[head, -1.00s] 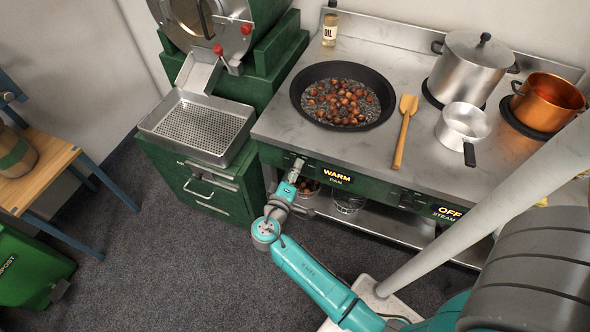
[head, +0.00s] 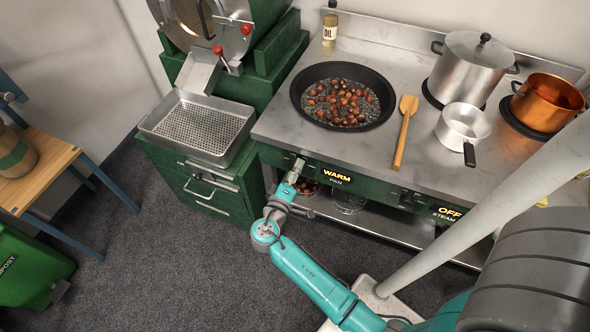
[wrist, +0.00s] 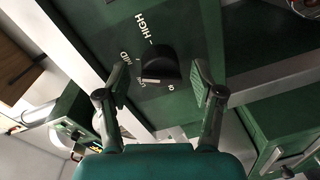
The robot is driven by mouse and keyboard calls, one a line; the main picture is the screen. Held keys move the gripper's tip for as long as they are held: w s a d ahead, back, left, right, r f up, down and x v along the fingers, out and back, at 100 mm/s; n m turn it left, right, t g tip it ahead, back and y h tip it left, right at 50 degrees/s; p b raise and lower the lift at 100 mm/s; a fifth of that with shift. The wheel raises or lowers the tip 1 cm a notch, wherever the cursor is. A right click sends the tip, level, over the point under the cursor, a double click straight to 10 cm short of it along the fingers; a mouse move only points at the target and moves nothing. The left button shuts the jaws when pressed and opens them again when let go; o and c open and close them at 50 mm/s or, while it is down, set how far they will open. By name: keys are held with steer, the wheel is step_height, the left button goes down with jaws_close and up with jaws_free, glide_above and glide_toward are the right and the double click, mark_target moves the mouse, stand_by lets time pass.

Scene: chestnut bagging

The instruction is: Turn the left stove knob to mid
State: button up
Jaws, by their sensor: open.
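The left stove knob (wrist: 160,64) is dark and round, on the green stove front, with a pale mark at its lower left edge. The scale around it reads HIGH, MID, a partly hidden label and 0; the mark lies toward the partly hidden label, below MID. In the head view, the display (head: 337,176) beside it reads WARM, PAN. My gripper (wrist: 160,77) is open, with one finger on each side of the knob; I see gaps between fingers and knob. In the head view my gripper (head: 296,170) is at the stove front and hides the knob.
A black pan (head: 301,93) with chestnuts sits on the stove above the knob. A second display (head: 449,212) reads OFF. A lower shelf (head: 375,230) juts out below.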

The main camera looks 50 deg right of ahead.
steer(key=v, duration=1.1)
steer(key=shift+a, duration=0.25)
steer(key=shift+s, duration=0.1)
